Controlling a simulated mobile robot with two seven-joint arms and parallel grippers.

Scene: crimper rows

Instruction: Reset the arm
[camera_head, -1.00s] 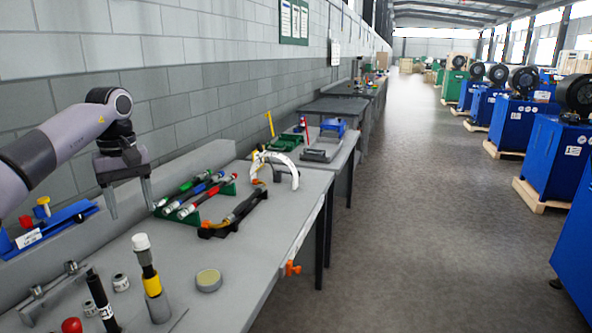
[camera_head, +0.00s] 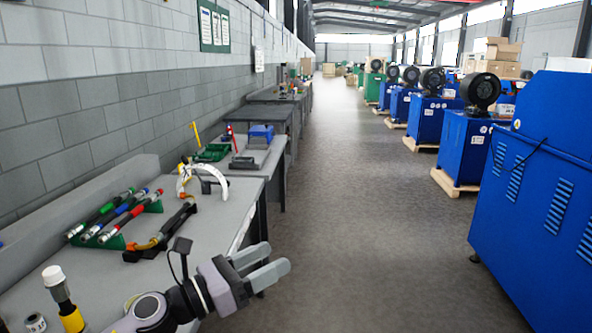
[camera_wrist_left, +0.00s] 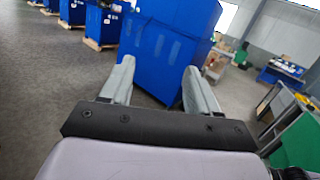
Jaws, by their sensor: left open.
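My left gripper (camera_head: 262,264) is at the lower middle of the head view, beside the right edge of the grey workbench (camera_head: 215,215). Its two grey fingers point right, over the aisle. In the left wrist view the fingers of the gripper (camera_wrist_left: 150,82) stand apart with nothing between them. Beyond them a blue machine (camera_wrist_left: 165,45) shows at a distance. My left arm comes in from the bottom of the head view. My right gripper is in neither view.
On the bench are a green rack of marker-like tools (camera_head: 115,215), a black holder (camera_head: 160,240), a white arch (camera_head: 200,172) and a white-capped bottle (camera_head: 62,295). Blue machines (camera_head: 540,190) line the right side. The aisle floor (camera_head: 360,220) is clear.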

